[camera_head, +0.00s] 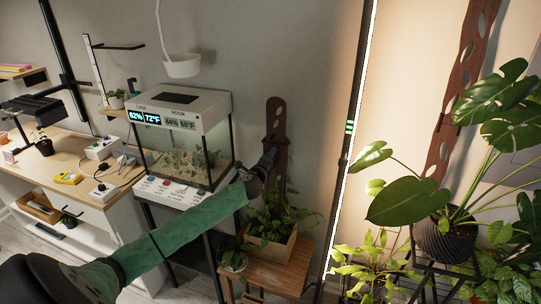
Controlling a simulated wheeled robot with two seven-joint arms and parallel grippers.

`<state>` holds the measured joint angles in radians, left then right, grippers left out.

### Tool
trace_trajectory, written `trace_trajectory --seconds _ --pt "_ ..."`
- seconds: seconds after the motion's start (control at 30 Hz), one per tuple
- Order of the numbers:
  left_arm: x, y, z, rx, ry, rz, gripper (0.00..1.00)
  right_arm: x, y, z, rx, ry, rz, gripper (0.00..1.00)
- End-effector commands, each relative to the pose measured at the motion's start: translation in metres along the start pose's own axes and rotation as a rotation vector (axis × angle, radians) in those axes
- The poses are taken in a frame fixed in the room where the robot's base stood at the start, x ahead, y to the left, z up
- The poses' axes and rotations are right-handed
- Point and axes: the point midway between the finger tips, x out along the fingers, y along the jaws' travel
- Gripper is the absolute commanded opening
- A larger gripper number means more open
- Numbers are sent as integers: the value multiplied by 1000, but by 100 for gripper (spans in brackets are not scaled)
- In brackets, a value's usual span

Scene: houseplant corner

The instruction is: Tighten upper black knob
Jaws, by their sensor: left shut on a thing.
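My left arm, in a green sleeve, reaches in from the lower left. My left gripper (267,158) is at the near face of a dark brown slotted board (277,115), which stands upright behind a planter. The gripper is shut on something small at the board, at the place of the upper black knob. The jaws hide most of it, and its turn cannot be seen. A lower knob cannot be made out. My right gripper is not in view.
A wooden planter (270,248) with leafy plants stands on a wooden stand (283,272) below the gripper. A glass terrarium (190,155) is close on the left. A lit vertical light bar (350,140) and a large potted monstera (445,238) are on the right.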

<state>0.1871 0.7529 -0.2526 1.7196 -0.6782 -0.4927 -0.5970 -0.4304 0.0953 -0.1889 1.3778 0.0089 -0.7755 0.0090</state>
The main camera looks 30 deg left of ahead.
Motion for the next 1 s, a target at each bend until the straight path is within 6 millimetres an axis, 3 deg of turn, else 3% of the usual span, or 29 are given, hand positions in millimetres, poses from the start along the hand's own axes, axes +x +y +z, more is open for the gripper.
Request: trace_trajectory --seconds 0.5,1.0 --pt "-1 1 -1 374 27 6 4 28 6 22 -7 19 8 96" --pt "-2 2 -3 466 33 6 4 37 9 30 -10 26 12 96"
